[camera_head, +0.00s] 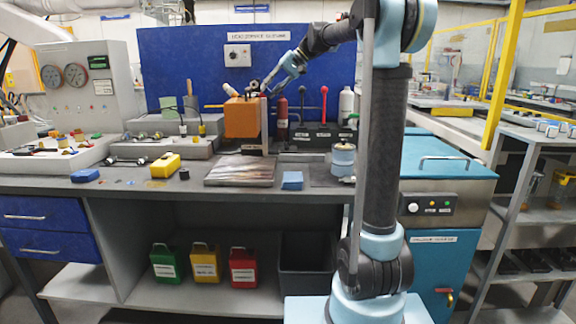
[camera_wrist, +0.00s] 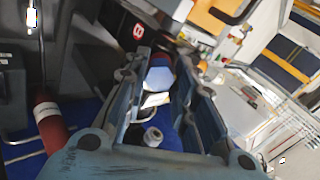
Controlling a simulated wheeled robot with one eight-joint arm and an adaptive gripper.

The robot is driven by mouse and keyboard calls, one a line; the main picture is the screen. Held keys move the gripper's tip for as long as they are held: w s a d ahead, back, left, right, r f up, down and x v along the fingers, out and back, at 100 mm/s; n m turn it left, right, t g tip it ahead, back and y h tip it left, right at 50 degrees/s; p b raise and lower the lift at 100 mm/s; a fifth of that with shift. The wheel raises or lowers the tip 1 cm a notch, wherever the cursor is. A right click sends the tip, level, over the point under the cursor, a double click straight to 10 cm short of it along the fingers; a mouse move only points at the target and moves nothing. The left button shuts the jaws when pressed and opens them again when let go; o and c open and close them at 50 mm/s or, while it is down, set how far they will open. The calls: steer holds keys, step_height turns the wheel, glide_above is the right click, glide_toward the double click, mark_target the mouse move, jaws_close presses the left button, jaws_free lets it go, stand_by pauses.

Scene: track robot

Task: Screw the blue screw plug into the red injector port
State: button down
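My gripper (camera_head: 272,88) is above the back of the bench, beside the top of an orange box (camera_head: 242,118). In the wrist view, my gripper (camera_wrist: 161,74) has its two long fingers on either side of a small blue and white piece (camera_wrist: 159,78), which may be the blue screw plug. A reddish edge shows at its far side; I cannot tell whether that is the red injector port. The piece nearly fills the gap between the fingertips, but I cannot tell whether they grip it. In the head view the plug and port are too small to make out.
A dark red bottle (camera_head: 282,120) stands right of the orange box; a labelled red cylinder (camera_wrist: 50,122) shows in the wrist view. A white round part (camera_wrist: 152,137) lies below the fingers there. A blue panel (camera_head: 190,60) stands behind. The front of the bench (camera_head: 235,195) is partly clear.

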stand_by(0.5)
steer(key=m, duration=1.2)
steer(key=shift+m, duration=0.8)
steer(key=m, duration=0.8)
steer(key=shift+m, duration=0.4)
steer(key=shift+f+m, duration=0.1)
steer(key=shift+m, duration=0.8)
